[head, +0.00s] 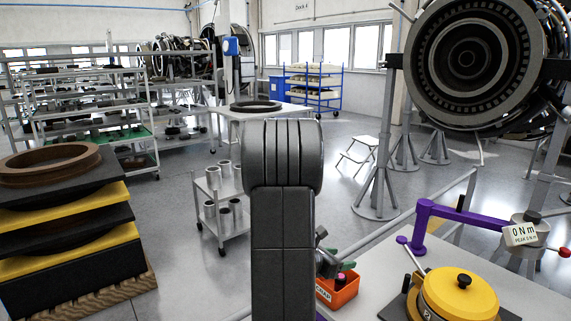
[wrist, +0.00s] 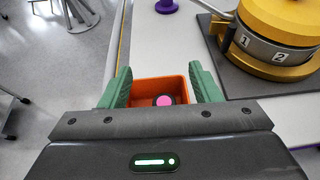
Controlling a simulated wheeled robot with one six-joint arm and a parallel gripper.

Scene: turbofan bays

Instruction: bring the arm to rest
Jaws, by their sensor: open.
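My arm (head: 283,200) rises in the middle of the head view and hides much of what lies behind it. My gripper (wrist: 164,85) shows in the wrist view with its two green fingers apart and nothing between them. Beyond the fingertips is an orange bin (wrist: 146,88) with a round pink-ended item (wrist: 164,100) in it. The bin also shows in the head view (head: 341,294), on the bench just right of my arm. The gripper is mostly hidden behind my arm in the head view.
A yellow-topped round fixture (head: 460,294) and a purple torque arm (head: 460,213) reading 0 Nm stand on the bench (head: 390,262) at right. A small cart with metal cylinders (head: 222,205) is behind at left. A pallet stack (head: 75,235) stands far left. Open floor lies between.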

